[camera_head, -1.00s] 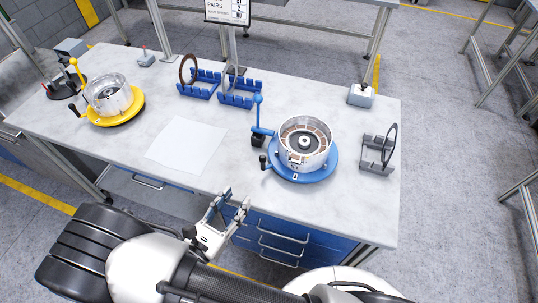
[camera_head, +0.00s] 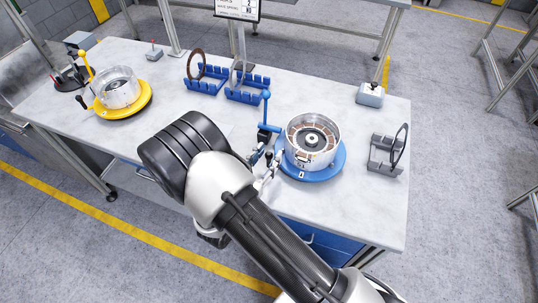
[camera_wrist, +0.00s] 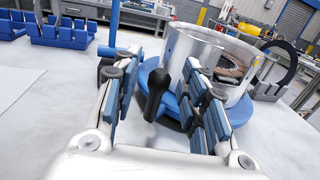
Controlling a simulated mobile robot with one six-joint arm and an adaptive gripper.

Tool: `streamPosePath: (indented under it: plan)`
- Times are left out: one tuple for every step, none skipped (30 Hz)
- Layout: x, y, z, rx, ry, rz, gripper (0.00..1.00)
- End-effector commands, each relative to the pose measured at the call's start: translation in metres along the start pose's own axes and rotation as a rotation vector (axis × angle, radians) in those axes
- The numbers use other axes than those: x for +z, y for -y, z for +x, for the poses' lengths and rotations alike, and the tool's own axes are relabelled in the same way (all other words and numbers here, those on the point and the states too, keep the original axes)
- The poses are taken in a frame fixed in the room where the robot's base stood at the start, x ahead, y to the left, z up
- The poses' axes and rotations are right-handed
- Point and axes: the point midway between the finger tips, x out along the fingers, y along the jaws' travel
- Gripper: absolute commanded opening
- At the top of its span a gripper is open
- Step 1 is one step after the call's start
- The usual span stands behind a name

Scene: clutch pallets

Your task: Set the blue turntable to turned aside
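The blue turntable (camera_head: 318,174) sits on the bench right of centre, with a silver round housing (camera_head: 314,140) on top. Its black knobbed handle is on its left side; in the wrist view the black handle (camera_wrist: 157,95) stands upright between my fingers. My gripper (camera_head: 264,168) is at the left edge of the turntable. In the wrist view my gripper (camera_wrist: 160,105) is open, with its blue-padded fingers on either side of the handle and gaps showing. The turntable's blue rim (camera_wrist: 172,107) shows behind the handle.
A blue lever post (camera_head: 266,112) stands just behind my gripper. A yellow turntable (camera_head: 124,103) is at the far left. Blue racks (camera_head: 206,82), a grey ring stand (camera_head: 386,158) and a grey box (camera_head: 370,96) stand on the bench. The bench's front right is clear.

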Motion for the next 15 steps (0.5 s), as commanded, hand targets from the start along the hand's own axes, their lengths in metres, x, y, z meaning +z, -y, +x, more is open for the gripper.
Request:
streamPosePath:
  plan:
    - [-0.0005, 0.0006, 0.0059, -0.002, 0.0, 0.001, 0.4]
    - [-0.0004, 0.0006, 0.008, -0.002, 0.0, 0.001, 0.4]
    - [-0.0003, 0.0005, 0.0104, -0.001, 0.0, 0.0, 0.4]
    - [-0.0003, 0.0004, 0.0119, -0.001, 0.0, 0.0, 0.4]
    - [-0.0002, 0.0004, 0.013, 0.0, 0.0, 0.0, 0.4]
    - [-0.0001, 0.0003, 0.014, 0.0, 0.0, -0.001, 0.4]
    - [-0.0001, 0.0003, 0.0144, 0.0, 0.0, -0.001, 0.4]
    - [0.0, 0.0002, 0.0146, 0.0, 0.0, -0.001, 0.4]
    - [0.0, 0.0002, 0.0146, 0.0, 0.0, -0.001, 0.4]
    - [0.0, 0.0001, 0.0146, 0.001, 0.0, -0.001, 0.4]
    - [0.0001, 0.0001, 0.0145, 0.001, 0.0, -0.001, 0.4]
    - [0.0001, 0.0001, 0.0144, 0.0, 0.0, -0.001, 0.4]
    - [0.0001, 0.0001, 0.0144, 0.0, 0.0, -0.001, 0.4]
    - [0.0001, 0.0001, 0.0144, 0.0, 0.0, -0.001, 0.39]
    - [0.0001, 0.0001, 0.0143, 0.0, 0.0, -0.001, 0.36]
